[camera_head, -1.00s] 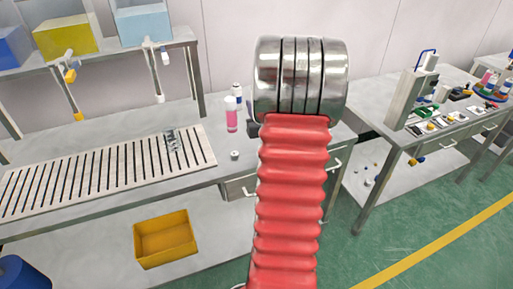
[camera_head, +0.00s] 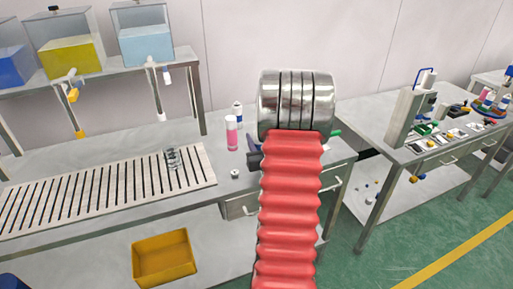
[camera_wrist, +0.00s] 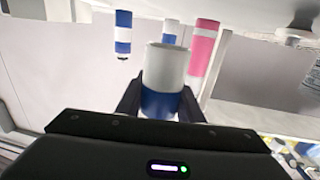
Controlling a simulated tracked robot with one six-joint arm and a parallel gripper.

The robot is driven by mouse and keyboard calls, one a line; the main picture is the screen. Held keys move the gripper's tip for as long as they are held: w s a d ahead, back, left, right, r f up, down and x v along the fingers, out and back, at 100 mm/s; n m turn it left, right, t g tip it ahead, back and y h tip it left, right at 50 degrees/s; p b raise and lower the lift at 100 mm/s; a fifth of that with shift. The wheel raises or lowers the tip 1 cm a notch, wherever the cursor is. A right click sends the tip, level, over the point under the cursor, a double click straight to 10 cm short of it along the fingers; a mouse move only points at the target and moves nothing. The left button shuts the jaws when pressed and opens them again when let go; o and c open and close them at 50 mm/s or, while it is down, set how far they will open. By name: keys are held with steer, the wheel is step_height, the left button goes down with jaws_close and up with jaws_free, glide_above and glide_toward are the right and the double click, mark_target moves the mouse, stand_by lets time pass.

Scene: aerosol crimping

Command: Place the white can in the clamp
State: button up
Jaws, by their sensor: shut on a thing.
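A white can with a blue band (camera_wrist: 165,75) is held between the two dark fingers of my gripper (camera_wrist: 160,104) in the wrist view. The gripper is shut on it, and its open-looking rim faces away from the gripper. In the head view, my red and silver arm hides the held can. A dark part of my gripper (camera_head: 254,158) shows left of the arm, above the near table. I cannot make out the clamp for certain. A small green part (camera_head: 335,133) shows just right of the arm, with the rest hidden behind it.
A pink and white bottle (camera_head: 231,134) and a blue and white can (camera_head: 238,114) stand left of my arm. A small white piece (camera_head: 235,174) lies in front. A slotted rack (camera_head: 110,185) fills the table's left. A crimping-type machine (camera_head: 412,112) stands on the right table.

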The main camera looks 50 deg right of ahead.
steer(key=shift+f, duration=1.9)
steer(key=shift+f, duration=0.2)
steer(key=o, duration=1)
steer(key=shift+o, duration=0.2)
